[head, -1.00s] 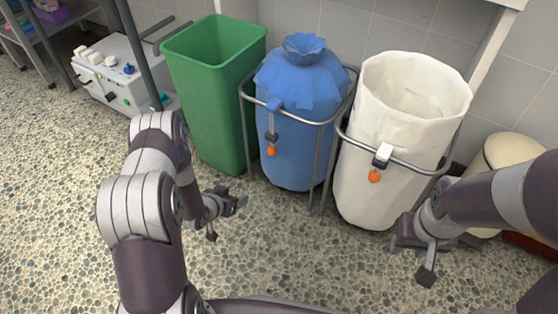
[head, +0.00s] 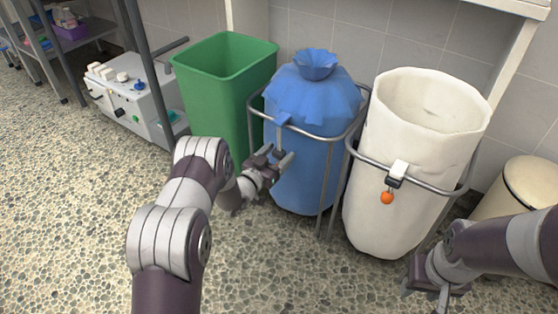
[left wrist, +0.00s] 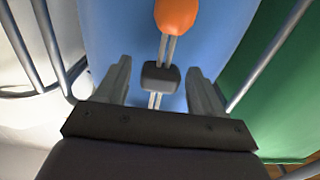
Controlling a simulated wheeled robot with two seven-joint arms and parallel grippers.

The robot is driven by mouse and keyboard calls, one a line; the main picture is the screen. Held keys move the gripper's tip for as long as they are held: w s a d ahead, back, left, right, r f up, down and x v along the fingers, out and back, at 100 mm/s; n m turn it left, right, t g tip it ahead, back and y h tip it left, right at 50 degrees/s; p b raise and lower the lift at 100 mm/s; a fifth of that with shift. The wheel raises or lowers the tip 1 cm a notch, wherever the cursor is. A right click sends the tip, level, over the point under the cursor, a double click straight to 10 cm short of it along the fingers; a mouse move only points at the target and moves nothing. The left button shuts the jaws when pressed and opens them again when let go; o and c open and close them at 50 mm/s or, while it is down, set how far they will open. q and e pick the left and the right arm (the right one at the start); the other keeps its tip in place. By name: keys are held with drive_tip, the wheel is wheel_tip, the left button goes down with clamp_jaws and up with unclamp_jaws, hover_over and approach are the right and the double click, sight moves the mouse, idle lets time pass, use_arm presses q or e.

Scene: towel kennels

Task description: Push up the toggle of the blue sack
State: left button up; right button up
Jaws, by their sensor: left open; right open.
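The blue sack (head: 308,180) stands closed and gathered at its top in a metal frame. In the left wrist view, its dark toggle (left wrist: 160,77) sits on pale cords between my open left fingers, with a gap on each side. An orange ball (left wrist: 176,15) hangs on the cord ends. My left gripper (head: 277,154) is open at the sack's front, below the frame's ring. In the head view the gripper mostly hides the toggle and the ball. My right gripper (head: 428,290) is open and empty in front of the white sack, low at the picture's bottom.
A white open sack (head: 388,220) with its own toggle (head: 396,175) and orange ball (head: 387,198) stands to the right. A green bin (head: 215,105) is close on the left. The metal ring (head: 345,132) runs around the blue sack. Speckled floor is clear in front.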

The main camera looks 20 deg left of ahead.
sight(279, 150)
use_arm(q)
drive_tip(key=shift+w+d, duration=0.15)
drive_tip(key=shift+w, duration=0.3)
clamp_jaws()
wheel_tip(279, 150, up, 9)
drive_tip(key=p, duration=0.7)
drive_tip(key=shift+f, duration=0.3)
unclamp_jaws()
